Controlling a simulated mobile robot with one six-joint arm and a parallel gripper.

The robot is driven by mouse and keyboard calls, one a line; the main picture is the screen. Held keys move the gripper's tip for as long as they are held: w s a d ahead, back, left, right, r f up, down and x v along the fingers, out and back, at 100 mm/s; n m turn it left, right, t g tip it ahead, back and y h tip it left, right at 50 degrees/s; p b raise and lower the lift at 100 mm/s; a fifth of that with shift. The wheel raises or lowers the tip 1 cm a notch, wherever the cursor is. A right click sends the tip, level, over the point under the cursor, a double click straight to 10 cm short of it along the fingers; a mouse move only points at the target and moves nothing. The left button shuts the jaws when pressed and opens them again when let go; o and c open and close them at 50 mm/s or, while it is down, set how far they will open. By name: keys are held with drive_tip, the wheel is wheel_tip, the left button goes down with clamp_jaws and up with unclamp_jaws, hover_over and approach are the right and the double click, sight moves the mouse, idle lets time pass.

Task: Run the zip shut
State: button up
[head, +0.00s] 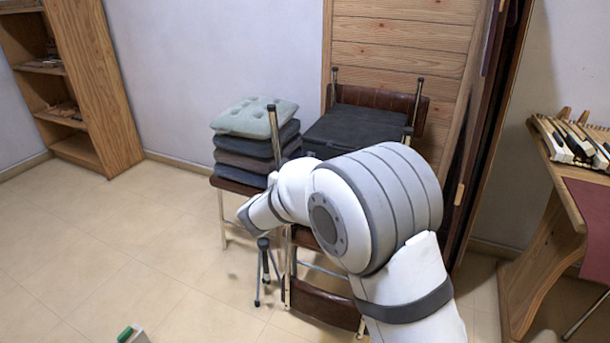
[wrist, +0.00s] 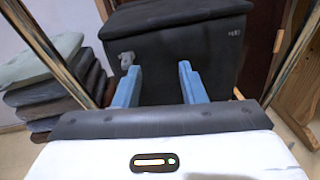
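A dark case (head: 352,128) rests among stacked chairs in the head view, partly hidden by my arm. It also fills the upper middle of the wrist view (wrist: 185,55). A small grey piece (wrist: 126,60) sits at the case's left front edge, perhaps the zip's pull; the zip itself cannot be made out. My gripper (wrist: 159,72) shows two blue fingers, spread apart with nothing between them, in front of the case. The grey piece is just left of and above the left fingertip; whether they touch is unclear. In the head view the fingers are hidden.
A stack of cushions (head: 255,119), pale green on top, stands left of the case. Metal chair legs (head: 273,135) rise on both sides. A wooden panel (head: 400,50) is behind. A wooden stand with piano keys (head: 575,138) is at right.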

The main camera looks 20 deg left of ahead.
drive_tip(key=w+a+f+n+t+y+b, duration=0.1)
drive_tip(key=w+a+n+b, duration=0.1)
drive_tip(key=w+a, duration=0.2)
drive_tip(key=shift+w+f+y, duration=0.3)
drive_tip(key=shift+w+y, duration=0.1)
drive_tip(key=shift+w, duration=1.5)
drive_tip(key=shift+c, duration=0.4)
clamp_jaws()
